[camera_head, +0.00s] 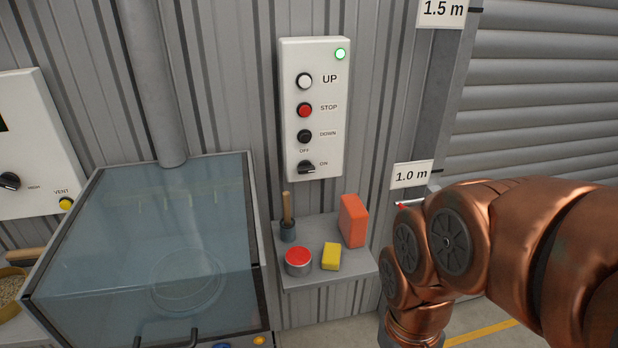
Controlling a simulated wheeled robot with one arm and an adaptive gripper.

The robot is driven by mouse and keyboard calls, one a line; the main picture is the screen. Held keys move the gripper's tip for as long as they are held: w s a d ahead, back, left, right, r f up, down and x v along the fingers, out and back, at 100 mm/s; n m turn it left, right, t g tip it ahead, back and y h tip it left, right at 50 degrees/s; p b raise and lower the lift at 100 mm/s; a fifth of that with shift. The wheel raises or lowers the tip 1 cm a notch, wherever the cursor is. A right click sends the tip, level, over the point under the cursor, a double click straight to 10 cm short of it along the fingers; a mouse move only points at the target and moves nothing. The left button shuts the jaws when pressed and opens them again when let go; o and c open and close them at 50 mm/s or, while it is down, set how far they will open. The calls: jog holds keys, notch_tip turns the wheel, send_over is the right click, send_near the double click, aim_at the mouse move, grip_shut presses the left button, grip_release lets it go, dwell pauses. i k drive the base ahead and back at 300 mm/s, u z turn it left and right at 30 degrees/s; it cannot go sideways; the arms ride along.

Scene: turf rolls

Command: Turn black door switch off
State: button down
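The white door control panel (333,112) hangs on the corrugated wall at the picture's middle. Its black rotary switch (306,167) is at the bottom, with OFF printed above it and ON to its right. The knob looks turned toward the ON side, though it is small here. Above it are a black DOWN button (304,136), a red STOP button (305,110) and a white UP button (304,81). A green lamp (340,54) glows at the top right. My copper arm fills the right side, well apart from the panel. My gripper's fingers do not show.
Below the panel, a small shelf (320,278) holds a red-topped can (298,261), a yellow block (331,257), an orange block (353,221) and a wooden-handled tool (287,215). A glass-fronted cabinet (150,250) stands left. Another panel (40,140) has its own black knob (9,181).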

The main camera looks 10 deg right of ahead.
aim_at(304, 167)
jog(key=z, duration=0.9)
jog(key=k, duration=1.2)
jog(key=u, duration=1.55)
jog(key=i, duration=1)
jog(key=u, duration=0.05)
